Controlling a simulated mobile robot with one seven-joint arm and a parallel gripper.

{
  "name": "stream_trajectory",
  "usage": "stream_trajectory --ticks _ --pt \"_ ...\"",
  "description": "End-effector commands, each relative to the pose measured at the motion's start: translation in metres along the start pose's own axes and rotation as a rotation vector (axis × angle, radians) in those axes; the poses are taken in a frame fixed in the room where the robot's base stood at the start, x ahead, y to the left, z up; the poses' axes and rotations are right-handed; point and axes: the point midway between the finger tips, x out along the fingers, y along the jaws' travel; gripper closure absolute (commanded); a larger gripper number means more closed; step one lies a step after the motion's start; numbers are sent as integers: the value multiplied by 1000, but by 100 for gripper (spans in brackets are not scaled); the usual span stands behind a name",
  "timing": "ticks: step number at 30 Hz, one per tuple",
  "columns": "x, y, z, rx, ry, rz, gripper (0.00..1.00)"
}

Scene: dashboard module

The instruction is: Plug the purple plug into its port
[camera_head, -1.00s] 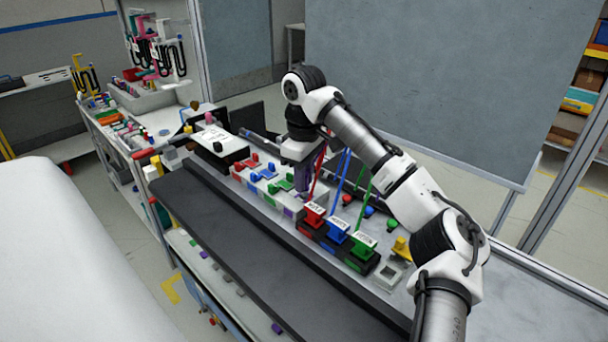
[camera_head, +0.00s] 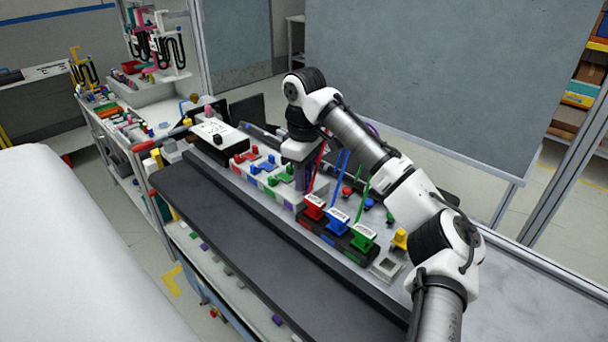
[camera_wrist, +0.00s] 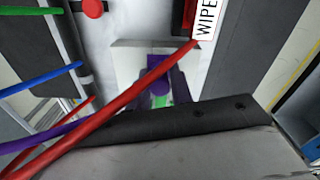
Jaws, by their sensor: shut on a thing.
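My gripper (camera_head: 303,178) points down over the dashboard module, with dark purplish fingers beside the grey block in the row of ports. In the wrist view, the purple plug (camera_wrist: 157,62) sits between the fingers, and my gripper (camera_wrist: 158,88) is shut on it. A purple cable (camera_wrist: 50,138) runs off to the lower left. A small purple mark (camera_head: 288,205) shows on the front of the module near the gripper. The port opening is hidden under the plug and fingers, so I cannot tell whether the plug is seated.
Red, blue and green cables rise close by; the red cable (camera_wrist: 125,97) crosses the wrist view. Seated red, blue and green plugs are at left. The dark front ledge (camera_head: 260,245) is clear.

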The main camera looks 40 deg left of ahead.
Motion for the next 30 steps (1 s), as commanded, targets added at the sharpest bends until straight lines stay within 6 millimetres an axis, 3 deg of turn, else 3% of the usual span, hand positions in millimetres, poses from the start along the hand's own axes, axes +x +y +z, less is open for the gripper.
stream_trajectory --ticks 13,30 --pt "-17 0 0 0 0 1 100" --pt "-18 0 0 0 0 0 100"
